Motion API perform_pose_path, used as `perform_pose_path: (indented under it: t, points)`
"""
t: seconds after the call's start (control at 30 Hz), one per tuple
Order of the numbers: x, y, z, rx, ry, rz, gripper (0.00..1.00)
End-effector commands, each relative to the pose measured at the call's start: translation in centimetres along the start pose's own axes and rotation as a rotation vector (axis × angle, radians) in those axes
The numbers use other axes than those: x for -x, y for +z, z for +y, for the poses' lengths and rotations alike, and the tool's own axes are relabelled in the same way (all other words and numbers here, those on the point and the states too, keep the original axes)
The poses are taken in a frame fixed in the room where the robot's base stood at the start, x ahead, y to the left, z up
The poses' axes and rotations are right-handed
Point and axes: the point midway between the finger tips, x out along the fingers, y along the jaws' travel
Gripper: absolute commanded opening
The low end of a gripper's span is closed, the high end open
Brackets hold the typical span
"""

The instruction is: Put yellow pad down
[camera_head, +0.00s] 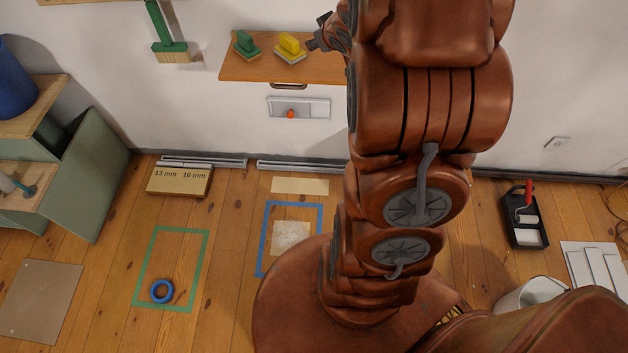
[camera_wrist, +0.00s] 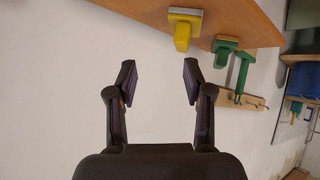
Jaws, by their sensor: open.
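The yellow pad (camera_head: 290,46) has a yellow handle on a pale base and sits on the wooden wall shelf (camera_head: 235,70), right of a green pad (camera_head: 245,44). In the wrist view the yellow pad (camera_wrist: 183,30) is beyond and above my open fingers, near the shelf edge. My gripper (camera_wrist: 158,82) is open, with nothing between its fingers. In the head view my gripper (camera_head: 312,44) is just right of the yellow pad, apart from it as far as the wrist view shows. My arm hides the shelf's right end.
A green brush (camera_head: 170,45) hangs on the wall to the left. Below the shelf is a small wall niche (camera_head: 300,108) with an orange item. The floor has a green taped frame (camera_head: 150,232) with a blue ring (camera_head: 161,291), and a blue taped frame (camera_head: 268,225).

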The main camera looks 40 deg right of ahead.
Motion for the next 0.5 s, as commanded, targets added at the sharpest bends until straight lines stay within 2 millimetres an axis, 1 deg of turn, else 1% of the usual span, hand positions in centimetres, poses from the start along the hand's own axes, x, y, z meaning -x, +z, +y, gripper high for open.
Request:
perform_pose_path:
  t: [0.03,0.07,0.17,0.27,0.3,0.37,0.47,0.5]
  points:
    - [1.2,-0.3,-0.6,0.009,0.027,-0.037,0.51]
    - [1.8,-0.1,-0.9,0.009,0.041,-0.063,0.51]
    - [4.2,0.8,-2.0,0.004,0.081,-0.159,0.51]
    - [7.0,2.2,-3.6,-0.006,0.101,-0.261,0.51]
    - [8.2,2.9,-4.4,-0.012,0.105,-0.302,0.51]
    - [10.1,4.0,-5.8,-0.018,0.100,-0.365,0.51]
    - [13.5,6.1,-8.4,-0.029,0.079,-0.473,0.51]
    - [14.9,7.1,-9.6,-0.032,0.064,-0.520,0.51]
